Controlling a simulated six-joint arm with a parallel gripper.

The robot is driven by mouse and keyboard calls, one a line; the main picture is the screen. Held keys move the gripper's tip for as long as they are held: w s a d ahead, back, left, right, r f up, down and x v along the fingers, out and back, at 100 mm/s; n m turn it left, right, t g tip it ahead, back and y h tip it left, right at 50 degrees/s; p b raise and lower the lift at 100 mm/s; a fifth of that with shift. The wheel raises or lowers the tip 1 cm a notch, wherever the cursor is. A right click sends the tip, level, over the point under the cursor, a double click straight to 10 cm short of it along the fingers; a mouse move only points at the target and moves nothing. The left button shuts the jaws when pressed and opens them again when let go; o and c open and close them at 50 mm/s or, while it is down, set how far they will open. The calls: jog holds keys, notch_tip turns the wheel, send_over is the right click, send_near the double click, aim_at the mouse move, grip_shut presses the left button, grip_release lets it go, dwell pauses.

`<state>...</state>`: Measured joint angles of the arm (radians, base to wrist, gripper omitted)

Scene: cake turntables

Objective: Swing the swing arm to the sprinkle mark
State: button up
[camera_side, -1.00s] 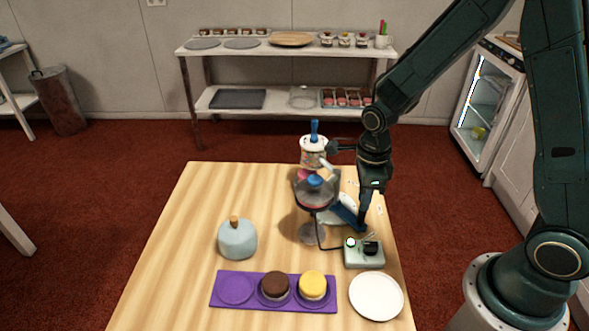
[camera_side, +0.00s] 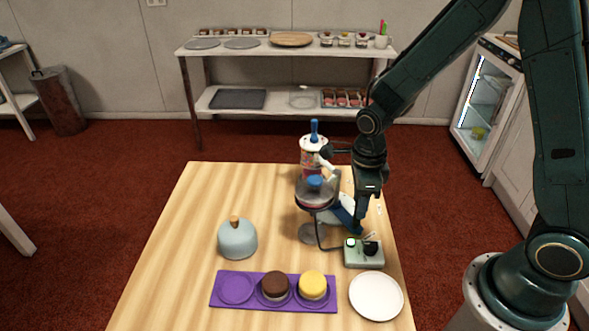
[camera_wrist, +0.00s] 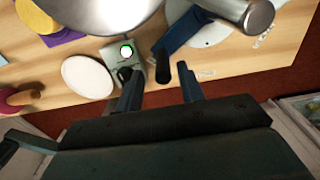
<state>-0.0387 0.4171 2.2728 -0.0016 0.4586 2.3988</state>
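A blue swing arm (camera_wrist: 179,32) with a dark upright post (camera_wrist: 163,69) at its near end shows in the wrist view. In the side view the blue bar (camera_side: 347,216) slants beside the turntable (camera_side: 315,196). A round white plate-like part (camera_wrist: 212,33) lies under the bar. My gripper (camera_wrist: 160,90) is open, its two fingers apart with the post between or just beyond them; gaps show on both sides. In the side view my gripper (camera_side: 361,214) hangs over the bar's right side and hides part of it. I cannot make out the sprinkle mark for certain.
A control box (camera_side: 364,252) with a green light and black knob stands in front of the turntable. A white plate (camera_side: 376,296), a purple tray (camera_side: 225,303) with two cakes, and a blue-grey dome (camera_side: 238,240) lie nearer. A dispenser (camera_side: 313,145) stands behind. The table's left is clear.

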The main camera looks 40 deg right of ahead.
jog(key=shift+w+r, duration=0.1)
jog(key=shift+r, duration=3.45)
jog(key=shift+s+r+n, duration=0.25)
jog(key=shift+r+n, duration=0.45)
jog(key=shift+r, duration=0.1)
jog(key=s+r+n+t, duration=0.2)
jog(key=s+r+n, duration=0.5)
jog(key=n, duration=0.5)
jog(key=s+d+r+n+t, duration=0.1)
jog(key=s+r+n+t, duration=0.2)
jog(key=s+r+n, duration=0.4)
jog(key=s+n, duration=0.1)
jog(key=n, duration=0.5)
jog(key=shift+s+d+r+n+t, duration=0.15)
jog(key=shift+s+n+t, duration=0.1)
jog(key=shift+n+t, duration=0.05)
